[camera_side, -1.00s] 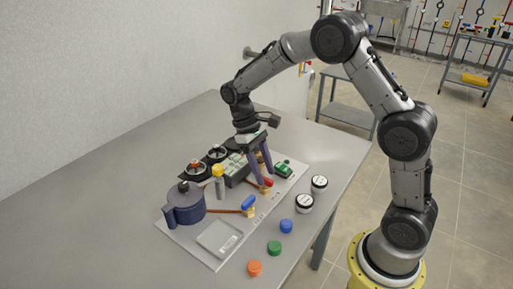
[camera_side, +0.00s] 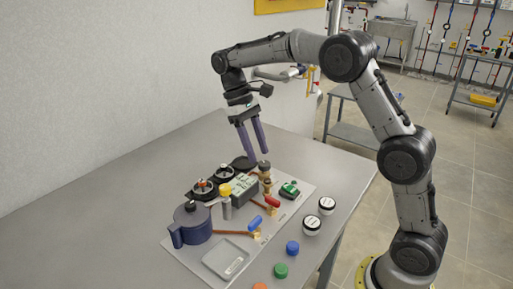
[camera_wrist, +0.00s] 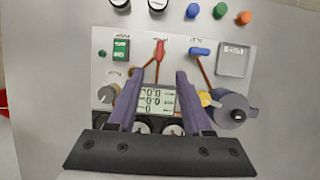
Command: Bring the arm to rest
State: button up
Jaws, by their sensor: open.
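My gripper (camera_side: 252,158) is open and empty, its two purple fingers pointing down above the back of the plate exchanger board. It also shows in the wrist view (camera_wrist: 160,78), with the fingers on either side of the display box (camera_wrist: 157,98) in the picture. In the side view a gap shows between the fingertips and most parts of the board (camera_side: 205,245). The red-handled valve (camera_side: 272,202) and the blue-handled valve (camera_side: 254,222) stand near the board's middle.
A dark blue pot-like vessel (camera_side: 192,224) and a yellow-capped part (camera_side: 225,191) stand on the board. Two white-topped jars (camera_side: 311,225) and blue (camera_side: 293,248), green (camera_side: 280,270) and orange caps lie on the table in front. The table's left side is clear.

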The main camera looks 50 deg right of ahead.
jog(key=s+a+r+t, duration=0.2)
jog(key=s+r+t, duration=0.2)
jog(key=s+r, duration=0.8)
jog(key=s+f+t, duration=0.6)
jog(key=s+f, duration=0.3)
jog(key=s, duration=0.3)
jog(key=shift+a, duration=0.45)
jog(key=shift+s+r, duration=0.1)
dwell(4.2)
